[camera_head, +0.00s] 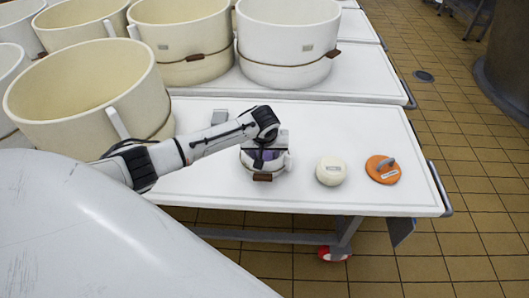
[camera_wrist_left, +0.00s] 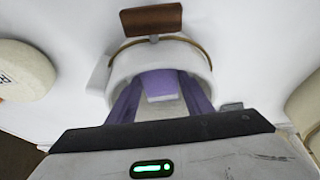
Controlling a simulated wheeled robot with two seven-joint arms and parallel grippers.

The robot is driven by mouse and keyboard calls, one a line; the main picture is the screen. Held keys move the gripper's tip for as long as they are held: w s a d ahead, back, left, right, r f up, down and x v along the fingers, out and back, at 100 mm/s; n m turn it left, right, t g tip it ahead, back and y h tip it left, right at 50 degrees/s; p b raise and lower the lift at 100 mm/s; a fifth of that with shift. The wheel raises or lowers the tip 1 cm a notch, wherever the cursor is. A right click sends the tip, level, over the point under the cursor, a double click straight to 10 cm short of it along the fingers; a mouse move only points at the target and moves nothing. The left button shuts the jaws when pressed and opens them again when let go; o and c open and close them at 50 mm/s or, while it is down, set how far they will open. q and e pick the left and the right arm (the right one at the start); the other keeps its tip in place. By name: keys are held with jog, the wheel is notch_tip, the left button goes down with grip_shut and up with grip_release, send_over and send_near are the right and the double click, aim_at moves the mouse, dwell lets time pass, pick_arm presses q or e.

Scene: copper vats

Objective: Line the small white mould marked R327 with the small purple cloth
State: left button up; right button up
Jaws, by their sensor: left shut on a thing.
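The small white mould (camera_head: 250,165) stands on the white table, with a brown tag (camera_wrist_left: 151,19) on a thin band around it. It also shows in the wrist view (camera_wrist_left: 203,60); I cannot read a marking on it. The purple cloth (camera_wrist_left: 158,84) shows inside the mould's rim, with purple parts on both sides of a pale middle. My left gripper (camera_head: 266,153) is directly over the mould and shut on the cloth. The gripper hides much of the mould's opening in the head view, and its fingertips are hard to make out. My right gripper is not in view.
A round cream object with a label (camera_head: 331,172) and an orange disc with a grey handle (camera_head: 383,169) stand to the right of the mould. Large cream moulds (camera_head: 88,100) stand left and behind. The table's right end (camera_head: 410,180) is free.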

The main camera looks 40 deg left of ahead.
pick_arm(q)
jog(key=shift+f+b, duration=0.35)
jog(key=shift+f, duration=0.3)
jog(key=shift+d+f+p, duration=0.1)
jog(key=shift+p, duration=0.2)
dwell(0.9)
jog(key=shift+s+f, duration=0.2)
dwell(0.6)
jog(key=o, duration=1.1)
jog(key=shift+c, duration=0.2)
jog(key=shift+o, duration=0.3)
jog(key=p+v, duration=0.3)
jog(key=v, duration=0.7)
jog(key=shift+w+r, duration=0.2)
jog(key=shift+r, duration=0.2)
